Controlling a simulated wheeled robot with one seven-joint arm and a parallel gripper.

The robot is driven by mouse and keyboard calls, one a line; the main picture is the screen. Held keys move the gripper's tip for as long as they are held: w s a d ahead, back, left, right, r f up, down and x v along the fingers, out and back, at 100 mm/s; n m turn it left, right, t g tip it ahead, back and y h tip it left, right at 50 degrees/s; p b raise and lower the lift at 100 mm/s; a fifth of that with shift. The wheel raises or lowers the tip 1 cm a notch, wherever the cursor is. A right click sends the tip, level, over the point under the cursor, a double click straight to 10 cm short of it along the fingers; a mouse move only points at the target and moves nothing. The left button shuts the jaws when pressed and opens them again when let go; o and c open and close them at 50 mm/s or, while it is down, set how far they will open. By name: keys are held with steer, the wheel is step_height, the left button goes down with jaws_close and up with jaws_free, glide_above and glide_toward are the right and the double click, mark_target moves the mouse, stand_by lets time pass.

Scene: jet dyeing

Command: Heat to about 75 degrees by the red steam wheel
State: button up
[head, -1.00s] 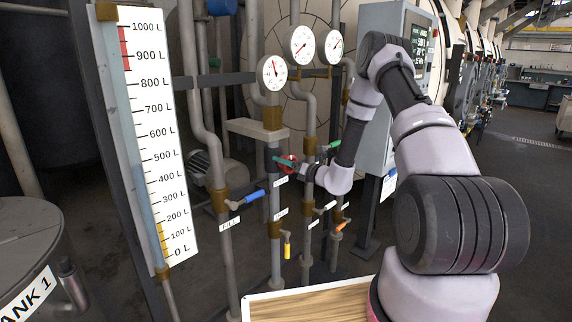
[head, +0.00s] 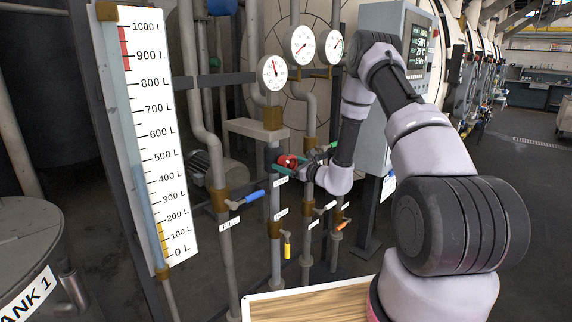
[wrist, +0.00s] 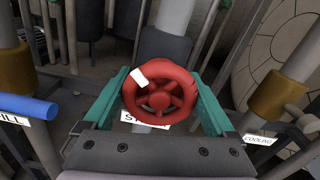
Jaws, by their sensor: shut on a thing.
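The red steam wheel (wrist: 165,73) sits in the middle of the wrist view, with a white mark at its upper left. The teal fingers of my gripper (wrist: 158,90) stand on its left and right sides, shut on its rim. In the head view the red wheel (head: 287,160) shows partly at my gripper (head: 291,167), on the pipe under the left gauge. A white label (wrist: 146,121) behind the wheel is mostly hidden. The control panel screen (head: 418,42) shows small lines, one in degrees, hard to read for certain.
A blue FILL handle (wrist: 26,107) is left of the wheel and a COOLING label (wrist: 258,140) is at right. Yellow (head: 287,247) and orange (head: 341,226) handles hang lower. Three round gauges, the first (head: 272,72) at left, stand above. A level scale (head: 155,140) is at left.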

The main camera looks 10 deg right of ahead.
stand_by(0.3)
steer(key=o, duration=1)
steer(key=shift+o, duration=0.2)
steer(key=shift+s+d, duration=0.1)
steer(key=shift+s, duration=0.05)
steer(key=v, duration=1)
steer(key=shift+s+d, duration=0.15)
steer(key=shift+s, duration=0.1)
